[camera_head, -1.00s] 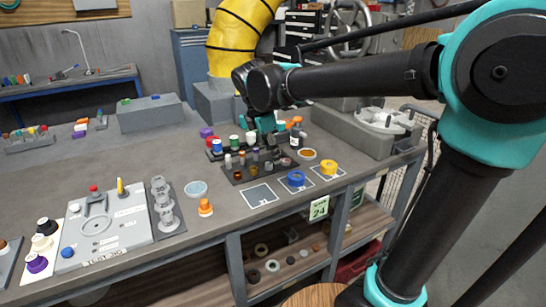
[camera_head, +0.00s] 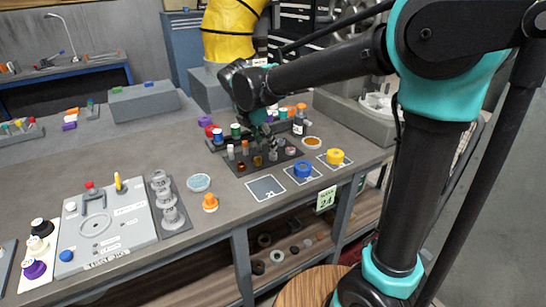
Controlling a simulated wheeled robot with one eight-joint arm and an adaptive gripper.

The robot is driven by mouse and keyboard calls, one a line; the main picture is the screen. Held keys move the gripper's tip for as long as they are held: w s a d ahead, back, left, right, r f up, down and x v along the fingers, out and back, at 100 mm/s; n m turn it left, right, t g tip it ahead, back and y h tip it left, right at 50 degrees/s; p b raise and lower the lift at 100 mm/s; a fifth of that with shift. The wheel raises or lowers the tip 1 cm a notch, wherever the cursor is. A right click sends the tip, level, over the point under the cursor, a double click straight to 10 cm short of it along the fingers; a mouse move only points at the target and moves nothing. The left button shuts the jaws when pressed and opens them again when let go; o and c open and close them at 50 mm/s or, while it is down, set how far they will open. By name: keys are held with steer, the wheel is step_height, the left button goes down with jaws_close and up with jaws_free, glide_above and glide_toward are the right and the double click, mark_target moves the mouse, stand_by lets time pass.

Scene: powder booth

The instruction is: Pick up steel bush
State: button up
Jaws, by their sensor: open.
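My gripper (camera_head: 262,130) points down over the dark tray (camera_head: 228,162) on the workbench, among small upright cylinders. Its fingertips are small and partly hidden by the arm, but the jaws look open with nothing held. Several small bushes stand on the tray. A grey one (camera_head: 273,155) is just below the gripper, and pale and brown ones stand beside it. I cannot tell for sure which of them is the steel bush.
An empty square (camera_head: 266,188) is in front of the tray. Left are an orange piece (camera_head: 210,203), a shallow bowl (camera_head: 199,182) and a grey test plate (camera_head: 128,228). Capped spools stand behind the tray.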

mark_target(272, 160)
steer(key=shift+d+x, duration=0.15)
steer(key=shift+x, duration=1.45)
steer(key=shift+d+x, duration=0.2)
steer(key=shift+x, duration=1.35)
steer(key=shift+r, duration=0.1)
jaws_close()
